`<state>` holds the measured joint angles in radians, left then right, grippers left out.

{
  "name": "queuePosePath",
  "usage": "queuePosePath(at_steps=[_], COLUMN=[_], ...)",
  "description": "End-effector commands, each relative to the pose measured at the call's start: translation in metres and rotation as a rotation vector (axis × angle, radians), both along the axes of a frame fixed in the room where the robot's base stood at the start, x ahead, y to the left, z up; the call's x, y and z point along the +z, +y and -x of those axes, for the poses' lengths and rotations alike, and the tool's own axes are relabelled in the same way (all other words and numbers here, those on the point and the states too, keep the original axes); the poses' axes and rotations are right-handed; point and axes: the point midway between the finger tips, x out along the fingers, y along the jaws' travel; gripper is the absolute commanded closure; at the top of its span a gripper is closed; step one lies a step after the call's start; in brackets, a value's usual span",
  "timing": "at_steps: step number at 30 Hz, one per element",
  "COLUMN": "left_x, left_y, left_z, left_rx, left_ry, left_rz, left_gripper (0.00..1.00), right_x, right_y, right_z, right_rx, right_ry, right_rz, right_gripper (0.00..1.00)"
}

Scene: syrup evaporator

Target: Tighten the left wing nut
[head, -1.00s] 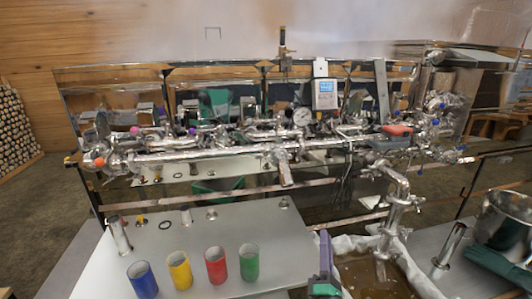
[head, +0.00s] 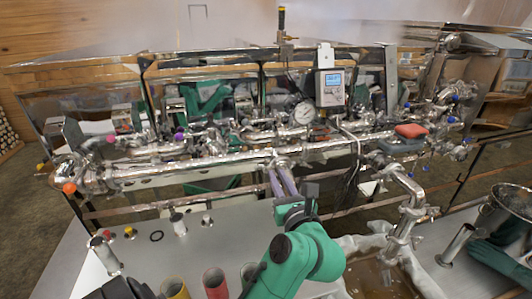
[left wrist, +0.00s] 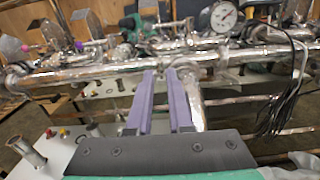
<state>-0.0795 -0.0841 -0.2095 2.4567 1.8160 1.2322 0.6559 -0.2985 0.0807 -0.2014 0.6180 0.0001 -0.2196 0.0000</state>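My left gripper (head: 277,168) reaches up from the bottom of the head view on a green arm. Its two purple fingers point at the long silver pipe (head: 215,165), near a downward branch fitting. In the left wrist view the gripper (left wrist: 161,72) is open, with a gap between the fingers. The fingertips overlap the underside of the pipe (left wrist: 110,72) in the picture; I cannot tell whether they touch it. The silver branch fitting (left wrist: 192,100) shows right beside the right finger. The left wing nut is too small or hidden to make out. My right gripper is not in view.
A yellow cup (head: 175,289) and a red cup (head: 215,283) stand at the front of the pale table (head: 75,265). A dial gauge (head: 303,113) and a display box (head: 330,88) stand above the pipes. Cables (head: 350,185) hang right of the gripper.

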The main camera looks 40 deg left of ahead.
Motion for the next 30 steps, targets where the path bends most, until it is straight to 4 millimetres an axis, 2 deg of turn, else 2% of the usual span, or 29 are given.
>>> queuePosePath(at_steps=[1,5,9,12,15,21,23,30], left_x=[0.012,0.012,0.010,0.007,0.005,0.004,0.004,0.004], left_y=[0.013,0.042,0.068,0.078,0.083,0.084,0.083,0.083], left_z=[-0.007,-0.027,-0.046,-0.054,-0.057,-0.057,-0.057,-0.057], left_rx=[0.004,0.005,0.002,0.001,0.001,0.001,0.001,0.000], left_ry=[0.001,0.001,0.002,0.000,-0.001,-0.001,-0.001,0.000], left_rz=[-0.004,-0.006,-0.005,-0.003,-0.002,-0.002,-0.002,-0.001], left_gripper=[0.81,0.81,0.81,0.81,0.81,0.81,1.00,1.00], right_x=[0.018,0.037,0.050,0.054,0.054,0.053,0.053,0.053], right_y=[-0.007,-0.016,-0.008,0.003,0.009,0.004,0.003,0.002], right_z=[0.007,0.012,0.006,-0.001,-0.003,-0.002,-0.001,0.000], right_rx=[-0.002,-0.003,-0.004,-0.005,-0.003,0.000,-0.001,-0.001], right_ry=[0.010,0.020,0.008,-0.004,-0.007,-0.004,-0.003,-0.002], right_rz=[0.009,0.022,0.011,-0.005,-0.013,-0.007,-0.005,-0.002], right_gripper=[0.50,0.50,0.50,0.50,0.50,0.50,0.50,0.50])
